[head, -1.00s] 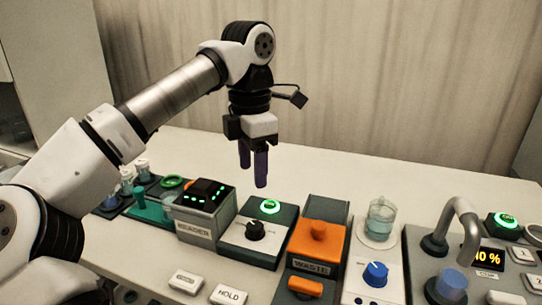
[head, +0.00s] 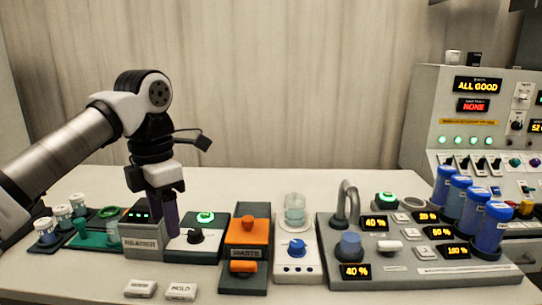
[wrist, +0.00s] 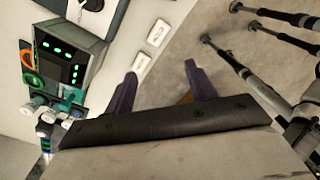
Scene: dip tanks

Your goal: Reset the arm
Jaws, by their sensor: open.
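My gripper (head: 163,215) hangs from my bent arm at the left of the head view, its purple fingers pointing down. It appears in front of or above the gap between the grey labelled box (head: 143,236) and the black-knob unit (head: 197,250); I cannot tell its exact height. In the wrist view my gripper (wrist: 160,88) has its two purple fingers spread wide apart with nothing between them. Below them are the pale table edge and the floor.
An orange waste unit (head: 247,240), a blue-knob unit with a beaker (head: 295,212), and a grey console (head: 420,255) with blue canisters stand to the right. Small jars (head: 62,217) stand at left. Two label keys (head: 181,291) lie in front. A control panel (head: 470,110) rises behind.

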